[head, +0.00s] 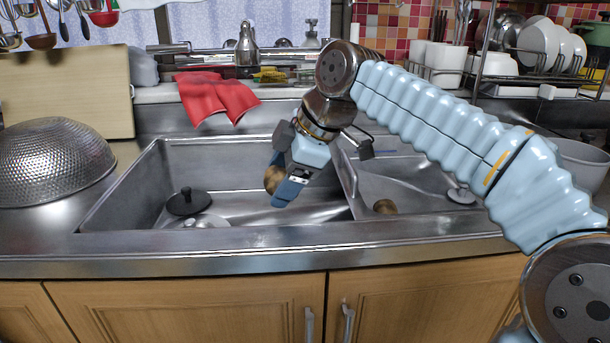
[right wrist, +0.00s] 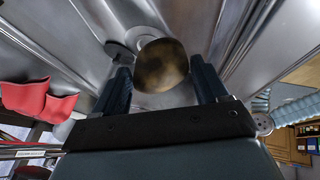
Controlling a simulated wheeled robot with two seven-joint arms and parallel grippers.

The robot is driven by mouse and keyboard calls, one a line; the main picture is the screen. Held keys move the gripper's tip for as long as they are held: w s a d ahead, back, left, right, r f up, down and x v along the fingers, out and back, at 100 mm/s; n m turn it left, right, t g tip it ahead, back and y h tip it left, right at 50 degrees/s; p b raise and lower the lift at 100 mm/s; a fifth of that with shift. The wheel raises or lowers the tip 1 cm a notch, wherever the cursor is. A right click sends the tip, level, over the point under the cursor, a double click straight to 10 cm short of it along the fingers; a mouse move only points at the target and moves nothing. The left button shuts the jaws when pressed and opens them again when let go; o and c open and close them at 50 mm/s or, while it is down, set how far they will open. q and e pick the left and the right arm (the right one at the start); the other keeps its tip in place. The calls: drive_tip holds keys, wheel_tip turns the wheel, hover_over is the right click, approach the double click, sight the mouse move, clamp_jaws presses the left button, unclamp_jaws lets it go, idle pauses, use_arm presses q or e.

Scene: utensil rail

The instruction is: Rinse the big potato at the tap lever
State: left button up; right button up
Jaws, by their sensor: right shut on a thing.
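My right gripper (head: 281,187) is over the left basin (head: 240,208) of the sink. It is shut on a brown potato (head: 272,178), which is partly hidden by a finger. In the right wrist view the potato (right wrist: 162,65) sits between the two fingertips. My left gripper is not in view.
A black-knobbed drain lid (head: 187,202) lies in the left basin. A metal colander (head: 55,160) rests upside down on the left counter. Red gloves (head: 215,97) hang over the back edge. A dish rack (head: 535,65) stands at the back right.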

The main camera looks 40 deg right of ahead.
drive_tip(key=d+f+n+y, duration=0.1)
drive_tip(key=d+n, duration=0.1)
drive_tip(key=d, duration=0.4)
drive_tip(key=w+a+f+p, duration=0.1)
drive_tip(key=w+p, duration=0.1)
drive_tip(key=w, duration=0.4)
drive_tip(key=w+a+f+p, duration=0.1)
drive_tip(key=w+p, duration=0.1)
drive_tip(key=w, duration=0.5)
drive_tip(key=shift+w+f+t, duration=0.2)
drive_tip(key=shift+f+t, duration=0.2)
drive_tip(key=shift+s, duration=0.1)
drive_tip(key=s+d+b, duration=0.1)
drive_tip(key=s+b, duration=0.3)
drive_tip(key=s, duration=0.4)
idle(1.4)
